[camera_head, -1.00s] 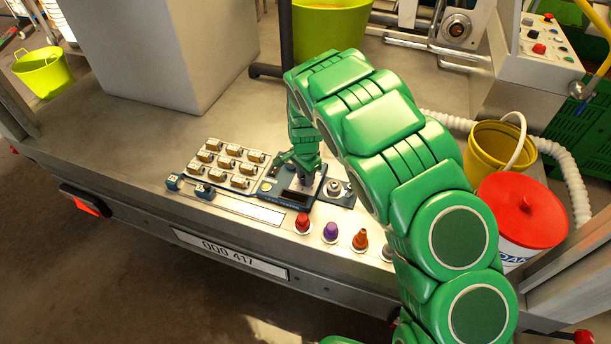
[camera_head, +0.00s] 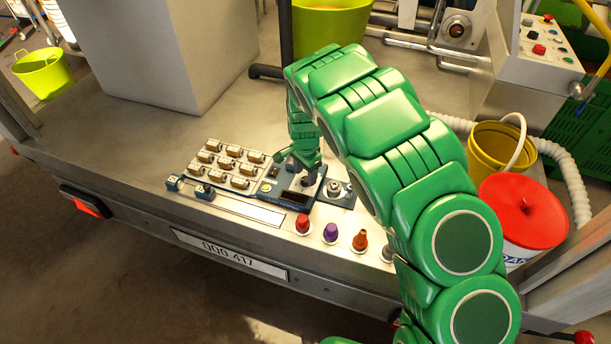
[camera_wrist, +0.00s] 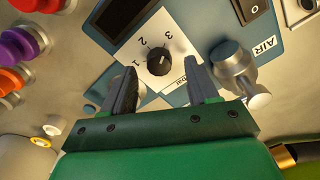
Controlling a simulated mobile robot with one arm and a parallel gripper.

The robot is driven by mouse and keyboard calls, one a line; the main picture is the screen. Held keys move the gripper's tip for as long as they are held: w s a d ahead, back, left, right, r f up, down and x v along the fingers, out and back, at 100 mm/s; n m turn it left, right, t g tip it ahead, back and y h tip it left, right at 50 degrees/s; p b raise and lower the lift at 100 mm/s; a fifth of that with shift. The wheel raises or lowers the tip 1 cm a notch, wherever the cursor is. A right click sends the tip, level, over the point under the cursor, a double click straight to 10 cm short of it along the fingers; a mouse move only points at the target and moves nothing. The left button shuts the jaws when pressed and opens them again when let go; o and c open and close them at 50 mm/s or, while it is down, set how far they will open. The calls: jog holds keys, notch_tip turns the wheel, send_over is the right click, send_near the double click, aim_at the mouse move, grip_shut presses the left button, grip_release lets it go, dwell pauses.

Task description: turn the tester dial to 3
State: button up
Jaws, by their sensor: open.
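The tester (camera_head: 298,197) is a blue panel with a dark screen, lying on the trailer deck. Its dial is a small black knob (camera_wrist: 158,60) on a white plate (camera_wrist: 150,42) marked 1, 2 and 3. A small light mark shows on the knob, but I cannot tell surely which number it points to. My gripper (camera_wrist: 163,78) is open, with its two dark fingers either side of the dial and apart from it in the picture. In the head view my gripper (camera_head: 304,176) hangs over the tester and partly hides it.
A metal fitting labelled AIR (camera_wrist: 233,66) stands close by my right finger. Red (camera_head: 302,224), purple (camera_head: 330,232) and orange (camera_head: 360,240) knobs stand along the front edge. A block of several switches (camera_head: 228,165) lies left. A red-lidded bucket (camera_head: 522,212) stands right.

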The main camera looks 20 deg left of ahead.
aim_at(306, 179)
notch_tip(306, 179, up, 6)
dwell(0.4)
dwell(0.3)
